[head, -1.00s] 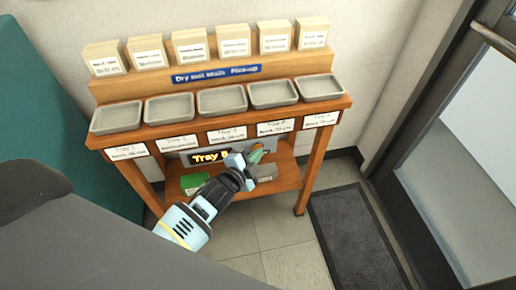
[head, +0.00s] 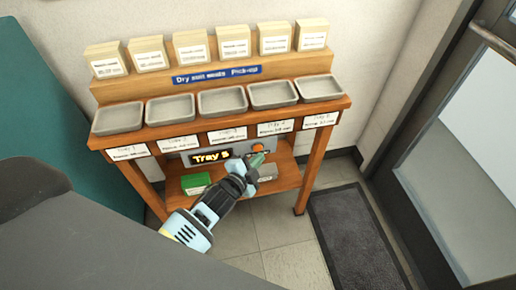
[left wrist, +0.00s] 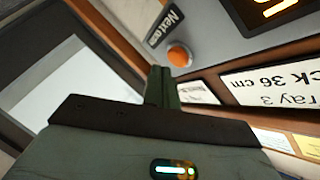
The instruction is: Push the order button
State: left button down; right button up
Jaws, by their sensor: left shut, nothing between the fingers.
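The order button is taken to be the round orange button (head: 257,147) on the grey panel (head: 204,147) under the shelf front. It also shows clearly in the left wrist view (left wrist: 180,55), beside a dark label. My left gripper (head: 257,160) is shut and empty, its greenish fingers just below the button in the head view. In the left wrist view the shut fingers (left wrist: 161,87) point up toward the panel, with their tips left of and below the button. My right gripper is not in view.
The panel's lit display (head: 211,156) reads "Tray" and a digit. Grey trays (head: 222,101) stand on the wooden stand above. A green box (head: 195,183) and a grey box (head: 267,173) lie on the lower shelf. A dark mat (head: 359,238) lies by the door.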

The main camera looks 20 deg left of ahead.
pick_arm(q)
jog(key=shift+s+d+p, duration=0.3)
jog(key=shift+s+d, duration=0.4)
jog(key=shift+s, duration=0.35)
jog(key=shift+s+d+p, duration=0.25)
jog(key=shift+s+d, duration=0.45)
jog(key=shift+s, duration=0.35)
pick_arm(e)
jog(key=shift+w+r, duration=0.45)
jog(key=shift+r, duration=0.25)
